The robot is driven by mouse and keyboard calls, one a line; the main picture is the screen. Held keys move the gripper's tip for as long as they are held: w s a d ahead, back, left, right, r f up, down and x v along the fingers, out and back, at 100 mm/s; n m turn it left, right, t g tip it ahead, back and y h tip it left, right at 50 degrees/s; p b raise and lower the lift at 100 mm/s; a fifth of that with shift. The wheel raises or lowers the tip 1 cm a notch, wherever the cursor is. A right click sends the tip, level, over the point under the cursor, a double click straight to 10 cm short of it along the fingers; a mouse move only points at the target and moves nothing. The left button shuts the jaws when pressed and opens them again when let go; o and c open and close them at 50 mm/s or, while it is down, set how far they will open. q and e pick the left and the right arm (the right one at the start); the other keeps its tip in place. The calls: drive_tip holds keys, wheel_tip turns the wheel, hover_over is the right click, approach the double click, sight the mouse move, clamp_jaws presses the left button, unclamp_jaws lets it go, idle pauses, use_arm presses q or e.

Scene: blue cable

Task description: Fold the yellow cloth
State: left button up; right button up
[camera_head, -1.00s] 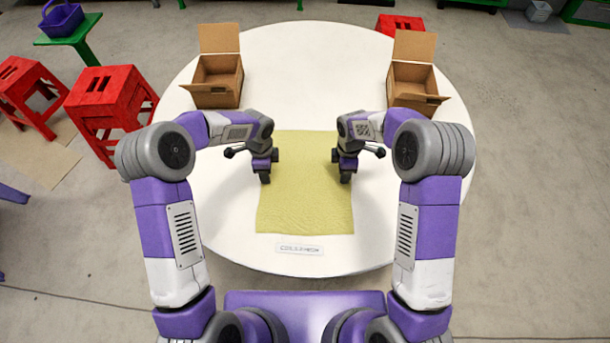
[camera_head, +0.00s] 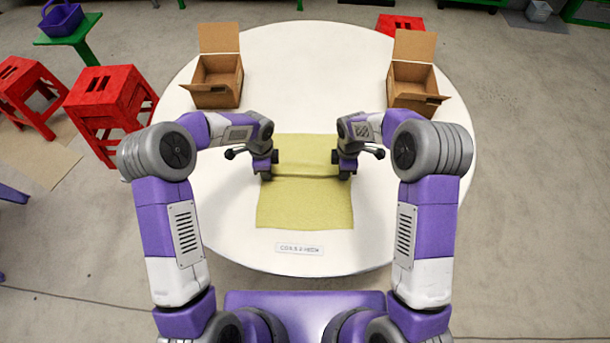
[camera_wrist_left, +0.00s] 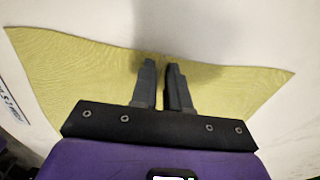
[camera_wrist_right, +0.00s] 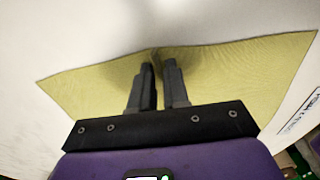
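The yellow cloth (camera_head: 304,205) lies spread on the round white table, with a raised crease running across it between my two grippers. My left gripper (camera_head: 264,177) is at the cloth's left edge, its fingers close together with cloth pinched between them. My right gripper (camera_head: 345,175) is at the right edge in the same way. The left wrist view shows the left fingers (camera_wrist_left: 161,65) over the cloth (camera_wrist_left: 90,75). The right wrist view shows the right fingers (camera_wrist_right: 158,64) at a small peak in the cloth (camera_wrist_right: 225,75). The fingers hide the exact pinch points.
Two open cardboard boxes stand at the back of the table, one left (camera_head: 217,95) and one right (camera_head: 415,88). A small label (camera_head: 300,248) lies before the cloth's near edge. Red stools (camera_head: 108,105) stand left of the table. The table between the boxes is clear.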

use_arm(q)
clamp_jaws()
use_arm(e)
clamp_jaws()
drive_tip(key=shift+r, duration=0.1)
